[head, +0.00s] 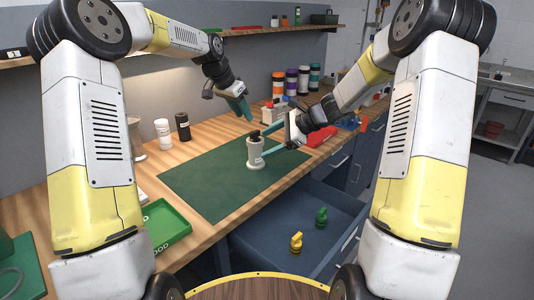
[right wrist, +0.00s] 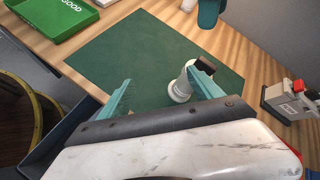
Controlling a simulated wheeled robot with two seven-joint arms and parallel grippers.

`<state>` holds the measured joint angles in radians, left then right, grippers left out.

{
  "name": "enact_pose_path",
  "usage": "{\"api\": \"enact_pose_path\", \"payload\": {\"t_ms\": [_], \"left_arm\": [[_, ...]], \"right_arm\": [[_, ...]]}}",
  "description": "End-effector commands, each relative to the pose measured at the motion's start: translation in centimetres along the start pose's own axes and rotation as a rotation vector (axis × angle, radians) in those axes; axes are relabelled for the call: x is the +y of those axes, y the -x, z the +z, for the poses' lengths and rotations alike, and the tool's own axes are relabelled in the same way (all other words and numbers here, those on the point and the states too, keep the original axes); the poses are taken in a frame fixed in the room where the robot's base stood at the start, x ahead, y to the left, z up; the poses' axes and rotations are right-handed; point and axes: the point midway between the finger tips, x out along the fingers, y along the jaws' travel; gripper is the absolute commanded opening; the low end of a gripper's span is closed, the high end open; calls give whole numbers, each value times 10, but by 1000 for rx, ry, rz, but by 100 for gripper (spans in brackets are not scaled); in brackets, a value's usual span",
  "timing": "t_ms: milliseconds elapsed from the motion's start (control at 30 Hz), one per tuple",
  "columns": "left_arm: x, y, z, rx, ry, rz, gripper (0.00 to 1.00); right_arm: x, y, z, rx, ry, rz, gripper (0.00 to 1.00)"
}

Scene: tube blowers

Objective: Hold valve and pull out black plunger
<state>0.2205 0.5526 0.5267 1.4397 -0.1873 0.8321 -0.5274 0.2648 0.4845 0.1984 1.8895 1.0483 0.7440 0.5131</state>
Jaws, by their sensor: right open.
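A white valve (head: 255,153) stands upright on the green mat (head: 205,178), with a black plunger (head: 254,134) at its top. In the right wrist view the valve (right wrist: 181,87) and its black plunger (right wrist: 204,66) are close to the right-hand finger, which partly covers the valve. My right gripper (head: 270,143) is open beside the valve, its teal fingers spread; it also shows in the right wrist view (right wrist: 162,90). I cannot tell whether a finger touches the valve. My left gripper (head: 241,108) is above and behind the valve, apart from it; its jaw opening is unclear.
A green tray marked GOOD (head: 166,226) lies at the table's front left. An open drawer (head: 270,235) below holds a yellow piece (head: 296,242) and a green piece (head: 321,217). White and black bottles (head: 182,127) stand at the back. Much of the mat is clear.

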Motion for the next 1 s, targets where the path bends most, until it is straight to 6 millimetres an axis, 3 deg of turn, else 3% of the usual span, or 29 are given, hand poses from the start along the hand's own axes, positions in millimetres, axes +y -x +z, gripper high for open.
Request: {"api": "enact_pose_path", "payload": {"t_ms": [100, 300, 533, 1000], "left_arm": [[0, 0, 0, 0, 0, 0, 36], [0, 0, 0, 0, 0, 0, 36], [0, 0, 0, 0, 0, 0, 36], [0, 0, 0, 0, 0, 0, 36]], "right_arm": [[-14, -30, -37, -57, -208, -49, 75], [-29, -65, -83, -132, -474, -121, 75], [-43, -91, -87, -212, -594, -150, 75], [-56, -151, -77, -217, -599, -152, 75]]}}
